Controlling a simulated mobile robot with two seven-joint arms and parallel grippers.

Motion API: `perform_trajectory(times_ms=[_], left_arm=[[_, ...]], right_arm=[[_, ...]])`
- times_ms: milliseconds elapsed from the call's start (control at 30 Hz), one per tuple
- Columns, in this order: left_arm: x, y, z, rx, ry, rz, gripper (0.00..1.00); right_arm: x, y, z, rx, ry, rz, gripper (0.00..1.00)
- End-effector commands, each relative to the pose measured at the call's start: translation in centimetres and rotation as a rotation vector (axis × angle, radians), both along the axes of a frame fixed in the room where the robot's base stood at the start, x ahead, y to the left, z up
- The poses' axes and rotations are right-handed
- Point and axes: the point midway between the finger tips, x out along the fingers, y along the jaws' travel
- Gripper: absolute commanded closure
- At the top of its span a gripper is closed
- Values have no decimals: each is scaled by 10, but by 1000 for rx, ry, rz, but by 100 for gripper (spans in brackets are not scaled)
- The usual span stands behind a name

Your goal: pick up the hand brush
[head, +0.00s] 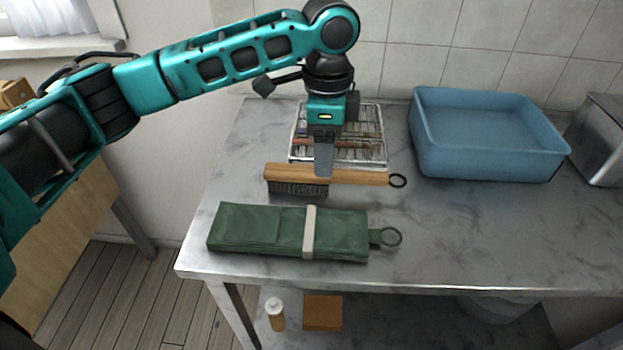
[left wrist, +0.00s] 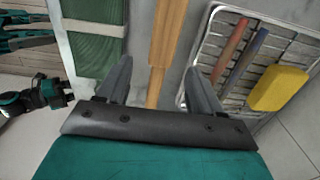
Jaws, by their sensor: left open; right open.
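The hand brush (head: 350,176) lies on the metal table with its wooden handle and hanging ring to the right and its dark bristles to the left. My left gripper (head: 324,172) is over the handle, pointing down. In the left wrist view its open fingers (left wrist: 161,88) are on either side of the wooden handle (left wrist: 168,40), with gaps on both sides. No grip shows. What seems to be my right gripper (left wrist: 66,91) shows small at the left of the left wrist view, away from the brush and apparently open.
A green roll (head: 260,228) with a pale strap lies in front of the brush. A wire rack (head: 378,130) with sticks and a yellow sponge (left wrist: 278,88) is close behind. A blue tub (head: 490,165) stands back right. The table's right front is clear.

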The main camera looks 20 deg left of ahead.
Motion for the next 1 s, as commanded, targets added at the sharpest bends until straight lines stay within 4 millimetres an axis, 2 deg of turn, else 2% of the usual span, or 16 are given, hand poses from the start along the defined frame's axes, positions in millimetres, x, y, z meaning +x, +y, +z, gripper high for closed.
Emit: perform_trajectory(times_ms=[33, 200, 533, 833, 1000], left_arm=[[0, 0, -8, 1, 0, 1, 34], [0, 0, -19, -1, -1, 1, 34], [0, 0, -64, 1, 0, 1, 34], [1, -1, -68, 0, -2, 0, 34], [1, -1, -68, 0, -2, 0, 49]], right_arm=[[1, 1, 0, 2, -4, 2, 57], [6, 3, 6, 6, -19, 7, 57], [10, 7, -1, 5, -23, 23, 57], [13, 8, 6, 10, -34, 24, 57], [13, 8, 5, 10, -33, 23, 57]])
